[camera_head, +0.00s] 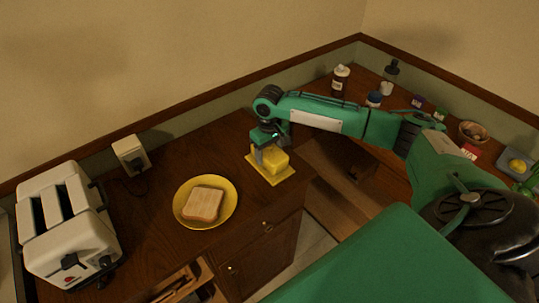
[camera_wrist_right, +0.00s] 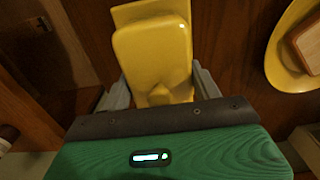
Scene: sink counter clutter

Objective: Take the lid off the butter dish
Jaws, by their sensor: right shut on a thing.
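The butter dish has a yellow lid (camera_head: 274,160) over a flat yellow base (camera_head: 286,175) on the wooden counter. My right gripper (camera_head: 262,154) reaches down on the lid from above in the head view. In the right wrist view the gripper (camera_wrist_right: 160,92) is shut on the lid (camera_wrist_right: 152,52), with a finger on each side of its near end. The base (camera_wrist_right: 140,11) shows beyond the lid's far end. Whether the lid touches the base is hard to tell. My left gripper is not in view.
A yellow plate (camera_head: 181,209) with a slice of bread (camera_head: 204,204) lies left of the dish. A white toaster (camera_head: 75,235) stands farther left, near a wall socket (camera_head: 131,154). Bottles (camera_head: 340,79) and small items stand at the back right. An open drawer (camera_head: 190,283) is at the front.

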